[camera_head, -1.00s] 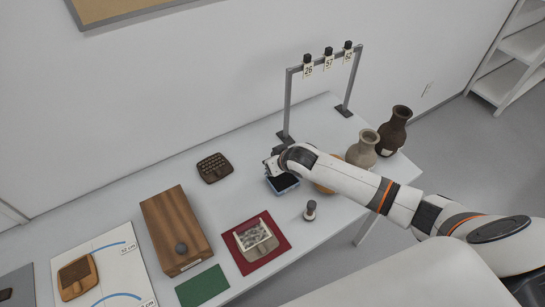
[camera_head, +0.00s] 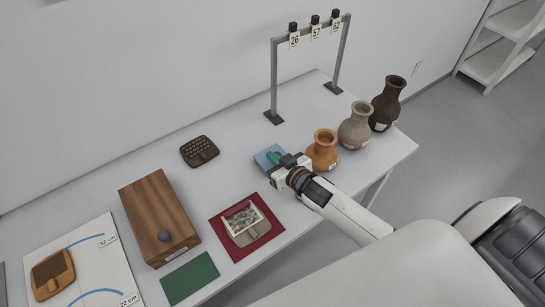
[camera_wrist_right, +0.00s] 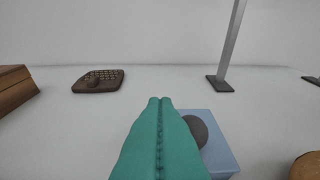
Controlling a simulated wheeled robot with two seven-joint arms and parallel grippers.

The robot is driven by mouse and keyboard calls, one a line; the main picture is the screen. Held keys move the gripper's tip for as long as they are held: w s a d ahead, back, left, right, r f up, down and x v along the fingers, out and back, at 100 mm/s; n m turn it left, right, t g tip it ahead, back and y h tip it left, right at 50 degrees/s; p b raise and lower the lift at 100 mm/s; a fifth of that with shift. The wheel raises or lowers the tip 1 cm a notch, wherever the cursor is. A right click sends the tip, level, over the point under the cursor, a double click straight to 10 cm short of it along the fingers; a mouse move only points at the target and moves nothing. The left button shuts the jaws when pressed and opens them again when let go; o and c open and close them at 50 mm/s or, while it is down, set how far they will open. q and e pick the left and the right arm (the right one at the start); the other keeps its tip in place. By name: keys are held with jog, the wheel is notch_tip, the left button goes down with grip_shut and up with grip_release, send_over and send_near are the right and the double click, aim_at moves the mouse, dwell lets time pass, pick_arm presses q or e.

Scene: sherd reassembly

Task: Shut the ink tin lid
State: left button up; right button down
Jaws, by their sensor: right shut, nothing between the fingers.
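The ink tin (camera_head: 264,160) is a small blue box on the table. My right gripper (camera_head: 273,156) has teal fingers, shut and empty, over the tin. The fingers also fill the middle of the right wrist view (camera_wrist_right: 160,101). I cannot tell whether they touch the lid. My left gripper is not in view.
An orange jar (camera_head: 322,152) stands close right of the gripper. A red mat (camera_head: 222,232) lies in front, a wooden box (camera_head: 148,205) to the left. A metal frame (camera_head: 272,80) stands behind.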

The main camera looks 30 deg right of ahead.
jog(key=shift+s, duration=0.15)
dwell(0.4)
jog(key=v, duration=1.2)
jog(key=shift+b, duration=0.45)
jog(key=shift+f, duration=0.15)
